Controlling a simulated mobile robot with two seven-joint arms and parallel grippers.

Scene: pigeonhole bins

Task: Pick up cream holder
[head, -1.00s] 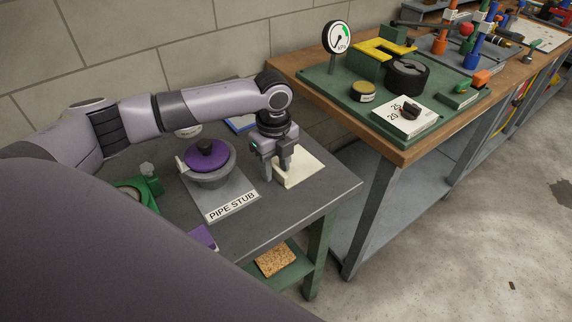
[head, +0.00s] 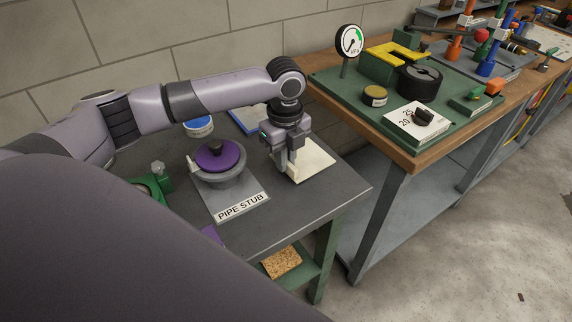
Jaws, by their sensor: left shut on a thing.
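The cream holder (head: 316,159) is a pale, flat-looking block on the dark grey table, near its right edge in the head view. My left gripper (head: 288,170) points down at the holder's left side and is shut on it. The fingers and wrist hide part of the holder's left and back. I cannot tell whether it is clear of the tabletop. My right gripper is not in view.
Left of the gripper, a grey pot with a purple lid (head: 217,155) stands on a plate labelled PIPE STUB (head: 240,207). A blue-rimmed round container (head: 199,127) and a blue flat item (head: 246,121) lie behind. A wooden bench (head: 420,158) with a green board stands at right.

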